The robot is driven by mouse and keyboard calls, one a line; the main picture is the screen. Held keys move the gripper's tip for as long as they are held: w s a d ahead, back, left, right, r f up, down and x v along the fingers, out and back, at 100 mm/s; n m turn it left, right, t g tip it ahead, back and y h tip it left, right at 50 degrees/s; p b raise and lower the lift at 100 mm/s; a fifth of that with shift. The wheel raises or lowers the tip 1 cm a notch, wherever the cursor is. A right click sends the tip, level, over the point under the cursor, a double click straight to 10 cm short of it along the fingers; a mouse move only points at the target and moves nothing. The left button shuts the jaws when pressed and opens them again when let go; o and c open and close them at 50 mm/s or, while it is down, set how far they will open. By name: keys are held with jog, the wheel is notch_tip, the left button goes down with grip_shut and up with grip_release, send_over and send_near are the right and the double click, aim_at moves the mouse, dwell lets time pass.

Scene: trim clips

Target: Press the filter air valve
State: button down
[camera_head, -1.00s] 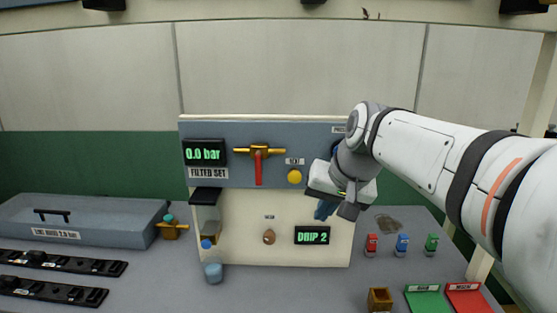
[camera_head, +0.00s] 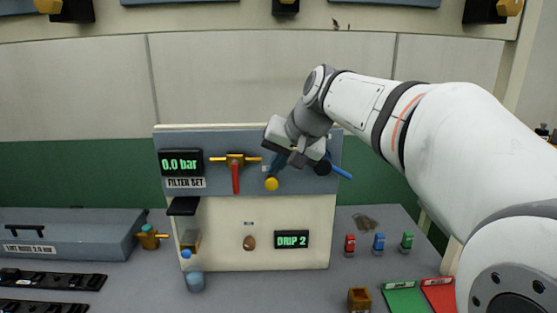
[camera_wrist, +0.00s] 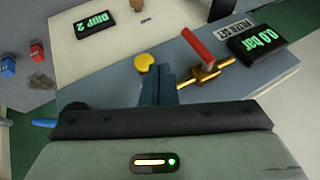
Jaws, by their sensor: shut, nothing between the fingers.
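A grey and cream panel (camera_head: 215,250) stands on the bench. Its upper band bears a brass valve with a red handle (camera_head: 235,180), pointing down, a round yellow knob (camera_head: 271,184) and a dark valve with a blue lever (camera_head: 341,172) at the right. I cannot tell by label which is the filter air valve. My gripper (camera_head: 277,166) is shut and empty, its fingertips just above the yellow knob. In the wrist view the fingers (camera_wrist: 158,84) lie close beside the yellow knob (camera_wrist: 145,63); contact cannot be told. The red handle (camera_wrist: 197,47) is at their right.
The pressure display (camera_head: 181,162) reads 0.0 bar, above a FILTER SET label; a lower display (camera_head: 292,239) reads DRIP 2. Red, blue and green small pieces (camera_head: 379,242) stand right of the panel. A grey case (camera_head: 70,232) lies left. Green and red trays (camera_head: 405,299) are at front right.

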aim_at(235, 179)
jog(key=w+a+f+p, duration=0.2)
jog(key=w+a+f, duration=0.2)
jog(key=a+f, duration=0.1)
jog(key=shift+a, duration=0.65)
jog(key=shift+f, duration=0.1)
